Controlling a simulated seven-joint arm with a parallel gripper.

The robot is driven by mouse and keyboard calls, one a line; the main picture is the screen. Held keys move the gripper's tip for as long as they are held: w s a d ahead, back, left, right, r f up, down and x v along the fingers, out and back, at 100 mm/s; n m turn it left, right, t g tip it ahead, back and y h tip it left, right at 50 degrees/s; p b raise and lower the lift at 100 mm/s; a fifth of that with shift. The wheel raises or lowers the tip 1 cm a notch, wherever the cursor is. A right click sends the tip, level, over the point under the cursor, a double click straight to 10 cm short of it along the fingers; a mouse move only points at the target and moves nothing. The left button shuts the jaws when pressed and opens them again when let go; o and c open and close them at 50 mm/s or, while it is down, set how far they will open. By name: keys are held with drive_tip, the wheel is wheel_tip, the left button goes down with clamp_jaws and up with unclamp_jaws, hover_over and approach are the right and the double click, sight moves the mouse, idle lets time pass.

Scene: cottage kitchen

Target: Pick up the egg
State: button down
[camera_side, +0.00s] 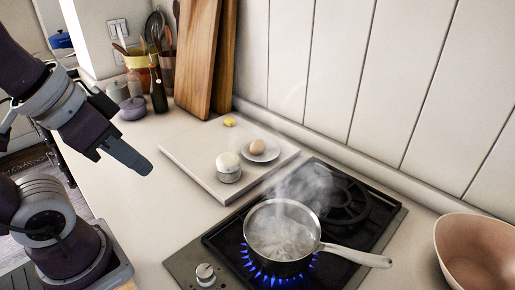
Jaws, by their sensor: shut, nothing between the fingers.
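A light brown egg (257,146) rests on a small white plate (270,155). The plate stands on a white board (193,168) behind the stove. My gripper (142,169) is shut and empty. It hangs in the air to the left of the board, apart from the egg, and points down to the right. Nothing covers the egg in this view.
A pot (283,258) of steaming water stands over a blue flame on the gas stove (190,266), its handle to the right. A white-topped jar (228,174) and a yellow piece (229,122) are on the board. A bowl (447,222) is at the right.

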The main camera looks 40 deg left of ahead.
drive_tip(key=c, duration=1.3)
unclamp_jaws()
drive_tip(key=w+a+r+g, duration=0.1)
drive_tip(key=w+r, duration=0.2)
drive_tip(key=w, duration=0.7)
drive_tip(key=n+g, duration=0.2)
drive_tip(key=g, duration=0.1)
hover_over(257, 142)
drive_tip(key=s, duration=0.2)
wheel_tip(257, 142, down, 12)
drive_tip(key=f, duration=0.3)
drive_tip(key=w+f, duration=0.1)
drive_tip(key=f, duration=0.2)
drive_tip(key=w+f, duration=0.1)
drive_tip(key=f, duration=0.2)
